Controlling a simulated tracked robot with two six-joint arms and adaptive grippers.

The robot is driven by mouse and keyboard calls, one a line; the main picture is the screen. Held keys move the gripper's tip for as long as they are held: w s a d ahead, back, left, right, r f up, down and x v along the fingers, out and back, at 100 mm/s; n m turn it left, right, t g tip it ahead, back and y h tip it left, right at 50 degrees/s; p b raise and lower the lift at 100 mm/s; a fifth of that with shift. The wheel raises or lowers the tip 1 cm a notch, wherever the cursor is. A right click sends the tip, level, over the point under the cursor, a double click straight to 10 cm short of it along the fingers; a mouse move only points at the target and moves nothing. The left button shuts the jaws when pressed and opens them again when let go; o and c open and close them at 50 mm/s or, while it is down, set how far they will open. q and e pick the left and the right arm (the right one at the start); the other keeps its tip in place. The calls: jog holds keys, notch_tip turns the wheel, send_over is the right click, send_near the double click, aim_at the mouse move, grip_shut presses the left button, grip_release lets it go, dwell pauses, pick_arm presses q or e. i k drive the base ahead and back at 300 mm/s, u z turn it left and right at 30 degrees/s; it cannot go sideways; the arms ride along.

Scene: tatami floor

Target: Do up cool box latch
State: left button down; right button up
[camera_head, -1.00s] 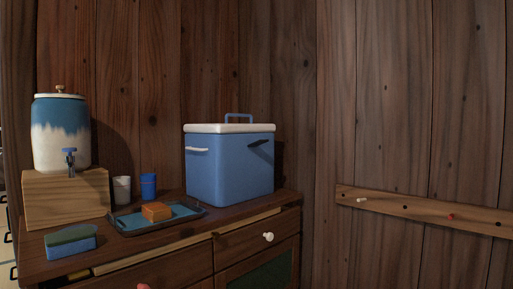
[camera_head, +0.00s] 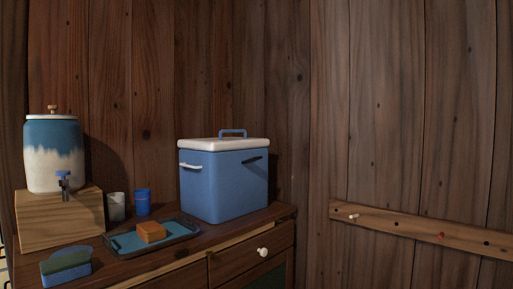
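The cool box (camera_head: 222,188) is blue with a white lid (camera_head: 225,144) that sits on it and looks closed. A blue carry handle (camera_head: 233,133) stands up on the lid. A white bar-like piece (camera_head: 190,166) sticks out near the top of the front left face. A dark bar-like piece (camera_head: 252,159) lies at a slant near the top of the right face. I cannot tell which piece is the latch or whether it is fastened. Neither of my grippers is in view.
The box stands at the right end of a wooden cabinet (camera_head: 222,238). Left of it are a tray (camera_head: 190,231) with an orange block (camera_head: 151,232), a blue cup (camera_head: 142,202), a pale cup (camera_head: 116,206), a dispenser (camera_head: 53,155) on a wooden block, and a sponge-like item (camera_head: 66,270). A peg rail (camera_head: 400,226) is at right.

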aim_at(253, 159)
jog(key=z, duration=1.45)
jog(key=i, duration=0.1)
jog(key=u, duration=2.55)
jog(key=k, duration=0.75)
jog(key=z, duration=0.8)
jog(key=i, duration=0.95)
